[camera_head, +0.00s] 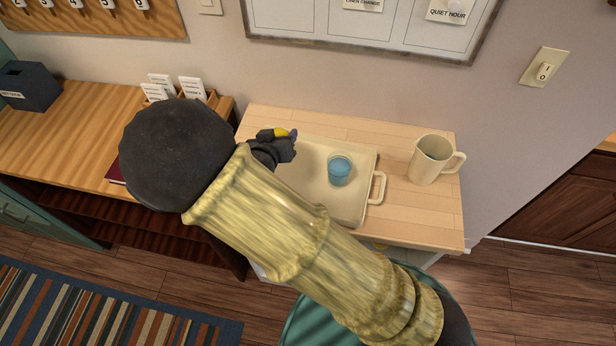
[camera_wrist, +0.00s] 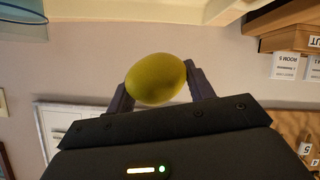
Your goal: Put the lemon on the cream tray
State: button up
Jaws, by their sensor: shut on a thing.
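My gripper (camera_head: 283,143) is shut on the lemon (camera_wrist: 156,79), which sits between its two fingers in the wrist view. In the head view only a small yellow part of the lemon (camera_head: 281,132) shows beside the dark fingers. The gripper is over the left part of the cream tray (camera_head: 350,207), which lies on a light wooden tabletop. I cannot tell whether the lemon touches the tray. My arm hides the tray's near left part.
A blue cup (camera_head: 340,171) stands on the tray's right part. A cream pitcher (camera_head: 431,159) stands on the tabletop (camera_head: 432,217) to the right of the tray. A darker wooden desk (camera_head: 66,133) with card holders (camera_head: 192,89) is on the left.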

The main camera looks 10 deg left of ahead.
jog(key=shift+s+a, duration=0.2)
jog(key=shift+a, duration=0.15)
jog(key=shift+f, duration=0.1)
jog(key=shift+f, duration=2.85)
jog(key=shift+f+p, duration=0.5)
jog(key=shift+f, duration=1.6)
jog(key=o, duration=1.4)
jog(key=shift+d+f, duration=0.1)
